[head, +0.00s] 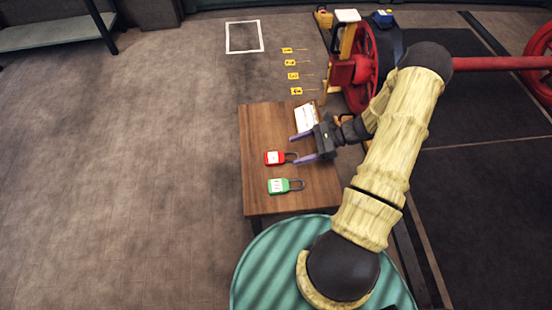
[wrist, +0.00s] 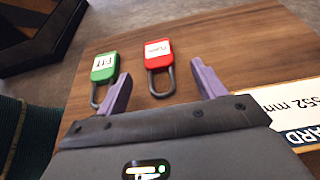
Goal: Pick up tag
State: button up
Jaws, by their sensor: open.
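My gripper (head: 300,148) is open and empty over the wooden table (head: 255,125), with its purple fingers pointing left. In the wrist view the red padlock (wrist: 157,58) shows between and beyond the two fingertips (wrist: 161,78). It lies on the table with a white label (head: 273,157). The green padlock (head: 278,186), also labelled, lies in front of it. A white card (head: 306,116) lies on the table behind the gripper. Which item is the tag is not clear.
Several small yellow tags (head: 293,76) lie in a row on the floor beyond the table. A white outlined rectangle (head: 244,37) is on the floor further back. A red wheel (head: 365,60) stands right of the tags. Floor left of the table is clear.

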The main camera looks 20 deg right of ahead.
aim_at(281, 157)
jog(key=b+x, duration=0.1)
jog(key=x, duration=0.4)
jog(key=shift+s+a+f+b, duration=0.1)
jog(key=shift+s+f+b, duration=0.15)
jog(key=shift+b, duration=0.1)
dwell(0.3)
jog(key=c, duration=1.1)
jog(key=shift+o, duration=0.2)
notch_tip(281, 157, up, 10)
jog(key=p, duration=0.3)
jog(key=shift+w, duration=0.1)
